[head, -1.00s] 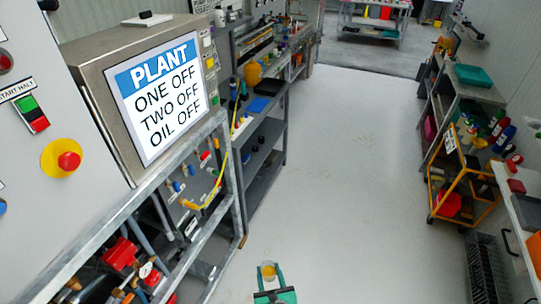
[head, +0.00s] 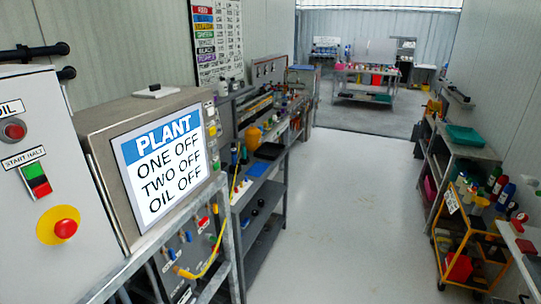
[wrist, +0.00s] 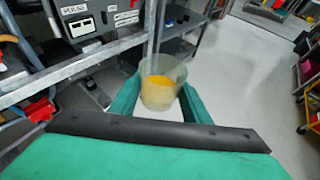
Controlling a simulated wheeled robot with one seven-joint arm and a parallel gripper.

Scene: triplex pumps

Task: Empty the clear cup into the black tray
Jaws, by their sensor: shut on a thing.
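In the wrist view, my green gripper (wrist: 160,104) is shut on the clear cup (wrist: 161,90), one finger on each side of it. The cup is see-through, looks close to upright, and has yellow-orange contents in its lower part. I hold it over the pale floor beside the metal frame. In the head view now, neither my gripper nor the cup shows. I cannot clearly make out a black tray; a dark flat item (head: 270,151) lies on the left-hand bench, but I cannot tell whether it is the tray.
The plant panel (head: 165,165) and its metal frame stand close on the left. Shelving (head: 262,215) runs along that side. An orange trolley (head: 470,235) with bottles and a bench with a teal tray (head: 465,135) stand on the right. The floor (head: 345,220) between is clear.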

